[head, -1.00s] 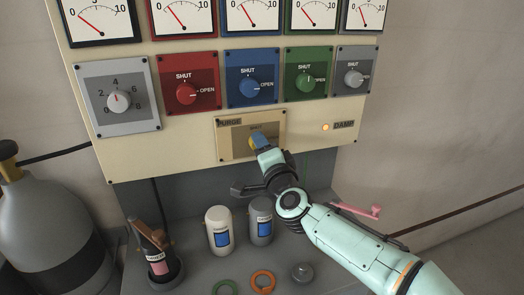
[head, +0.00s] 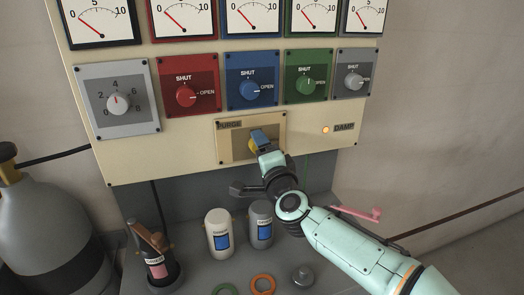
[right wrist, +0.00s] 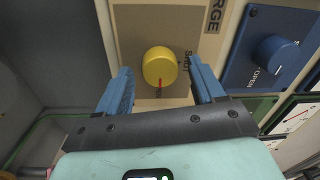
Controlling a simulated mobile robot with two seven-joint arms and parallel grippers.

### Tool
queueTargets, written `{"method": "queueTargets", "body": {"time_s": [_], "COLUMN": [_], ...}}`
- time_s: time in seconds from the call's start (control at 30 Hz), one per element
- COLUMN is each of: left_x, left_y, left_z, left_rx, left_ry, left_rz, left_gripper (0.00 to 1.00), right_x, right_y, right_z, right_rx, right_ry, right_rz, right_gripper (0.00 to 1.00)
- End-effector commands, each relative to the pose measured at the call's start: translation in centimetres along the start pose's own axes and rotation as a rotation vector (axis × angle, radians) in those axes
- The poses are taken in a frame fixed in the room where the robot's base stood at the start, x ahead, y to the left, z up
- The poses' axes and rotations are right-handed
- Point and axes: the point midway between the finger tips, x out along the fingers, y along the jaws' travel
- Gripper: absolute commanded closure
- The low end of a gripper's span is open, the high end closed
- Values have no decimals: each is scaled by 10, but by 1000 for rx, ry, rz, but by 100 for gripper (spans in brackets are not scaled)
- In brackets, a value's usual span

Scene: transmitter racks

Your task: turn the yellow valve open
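The yellow valve (right wrist: 160,66) is a round knob on a tan plate marked PURGE. In the right wrist view a red mark sits at its lower edge, and the word SHUT is to its right. My right gripper (right wrist: 160,82) is open, with one blue finger on each side of the knob and visible gaps between. In the head view my right gripper (head: 260,138) is in front of the PURGE plate (head: 238,124) and hides most of the knob. My left gripper is not in view.
Red (head: 186,95), blue (head: 249,90), green (head: 308,85) and grey (head: 353,82) valves sit above, beside a numbered dial (head: 117,102). An amber lamp (head: 325,129) is to the right. Canisters (head: 219,233) and rings (head: 262,285) are on the shelf below.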

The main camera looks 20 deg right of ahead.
Motion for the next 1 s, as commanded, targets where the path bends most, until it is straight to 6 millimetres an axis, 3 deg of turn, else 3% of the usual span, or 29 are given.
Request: {"method": "queueTargets", "body": {"time_s": [0.27,0.37,0.7,1.0], "left_x": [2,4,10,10], "left_y": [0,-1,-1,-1], "left_z": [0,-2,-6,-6], "left_rx": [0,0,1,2], "left_ry": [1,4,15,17], "left_rz": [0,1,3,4], "left_gripper": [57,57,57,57], "right_x": [-7,-21,-96,-132], "right_y": [0,0,-1,0], "right_z": [0,0,-1,0], "right_rx": [-1,-2,-1,0], "right_ry": [1,0,1,0], "right_rz": [-1,-1,-3,-1], "right_gripper": [32,32,32,32]}}
